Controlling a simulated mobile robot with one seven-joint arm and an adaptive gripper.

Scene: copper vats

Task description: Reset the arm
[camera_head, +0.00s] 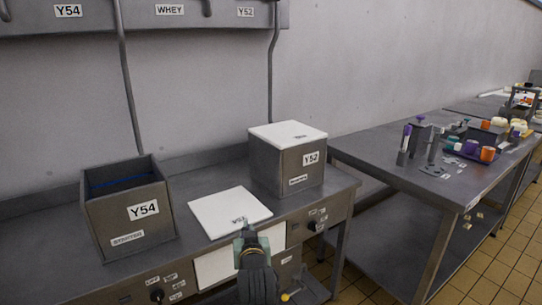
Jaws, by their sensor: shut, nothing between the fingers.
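My gripper (246,232) shows at the bottom middle of the head view, on the dark end of my arm. Its fingers are together and hold nothing. The fingertips appear close to the front edge of a flat white lid (229,211) on the grey bench. I cannot tell whether they touch it.
An open grey box marked Y54 (107,242) stands left on the bench (192,183). A box marked Y52 (291,182) with a white lid (287,134) stands right. A second table (375,152) holds tools and colored jars. Tiled floor (480,262) lies right.

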